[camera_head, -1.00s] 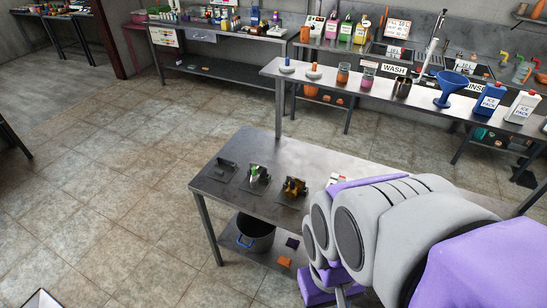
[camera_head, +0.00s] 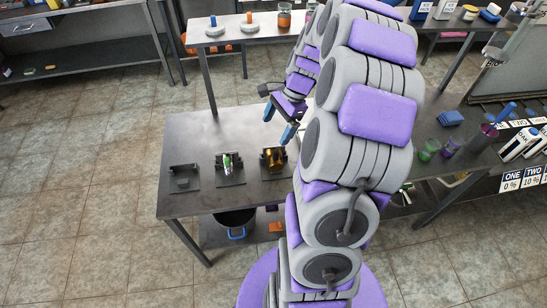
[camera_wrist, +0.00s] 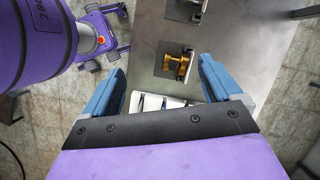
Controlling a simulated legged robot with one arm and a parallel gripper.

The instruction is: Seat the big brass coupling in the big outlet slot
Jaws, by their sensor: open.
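The brass coupling (camera_head: 273,158) sits on a dark stand near the middle of the metal table (camera_head: 210,135). It also shows in the wrist view (camera_wrist: 176,65), seen from above on its black base. My gripper (camera_head: 279,124) is open and empty, above the table just beyond and to the right of the coupling. In the wrist view its blue fingers (camera_wrist: 160,78) are spread wide, with the coupling beyond their tips and between them sideways. I cannot pick out the big outlet slot in these frames.
A stand with a green and white piece (camera_head: 228,164) is left of the coupling. A dark grey stand (camera_head: 184,178) is farther left. A white slotted object (camera_wrist: 158,102) lies below my gripper, partly hidden. A pot (camera_head: 236,222) is under the table.

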